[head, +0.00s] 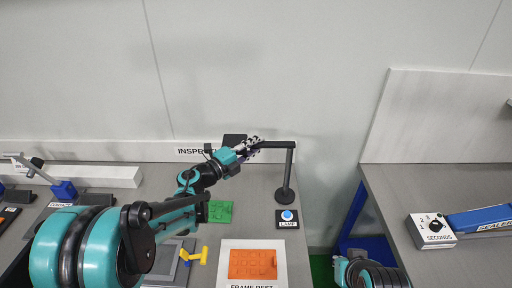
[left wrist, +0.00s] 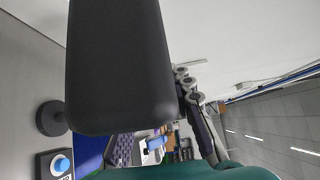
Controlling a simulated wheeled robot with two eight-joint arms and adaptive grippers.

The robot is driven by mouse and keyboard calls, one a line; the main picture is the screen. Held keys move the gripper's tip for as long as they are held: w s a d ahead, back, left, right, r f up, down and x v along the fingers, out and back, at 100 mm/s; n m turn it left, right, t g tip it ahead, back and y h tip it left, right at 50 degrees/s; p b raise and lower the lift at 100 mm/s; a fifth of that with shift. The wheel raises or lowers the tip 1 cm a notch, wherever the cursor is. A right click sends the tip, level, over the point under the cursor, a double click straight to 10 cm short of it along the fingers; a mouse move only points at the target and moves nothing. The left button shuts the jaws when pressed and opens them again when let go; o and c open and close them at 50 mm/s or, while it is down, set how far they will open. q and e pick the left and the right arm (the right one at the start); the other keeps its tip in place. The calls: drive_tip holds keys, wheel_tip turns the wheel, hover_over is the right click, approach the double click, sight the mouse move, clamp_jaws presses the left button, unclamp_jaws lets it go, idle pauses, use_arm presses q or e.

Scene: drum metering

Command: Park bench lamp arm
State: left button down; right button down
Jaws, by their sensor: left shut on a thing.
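The bench lamp has a black post (head: 288,175) on a round base, with a horizontal lamp arm (head: 278,144) reaching left from its top. A dark lamp head (head: 234,139) shows at the arm's left end, partly behind my gripper. My left gripper (head: 251,146) is shut on the lamp arm near that end; the exact contact is hard to see. In the left wrist view, a big dark lamp part (left wrist: 120,65) fills the upper left and covers much of the view. The gripper's fingers (left wrist: 188,85) show beside its right edge. My right gripper is out of view.
A lamp button (head: 287,215) sits below the post. A white frame rest with an orange plate (head: 252,264), a green board (head: 220,212) and a yellow handle (head: 204,255) lie on the bench. A second bench with a seconds dial (head: 434,228) stands right, past a gap.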

use_arm(q)
drive_tip(key=shift+w, duration=0.1)
idle(0.3)
drive_tip(key=c, duration=1.6)
unclamp_jaws()
drive_tip(key=shift+o, duration=0.2)
drive_tip(key=shift+w+d+f, duration=0.1)
drive_tip(key=shift+w+d, duration=0.05)
drive_tip(key=shift+w, duration=0.05)
drive_tip(key=v, duration=1.2)
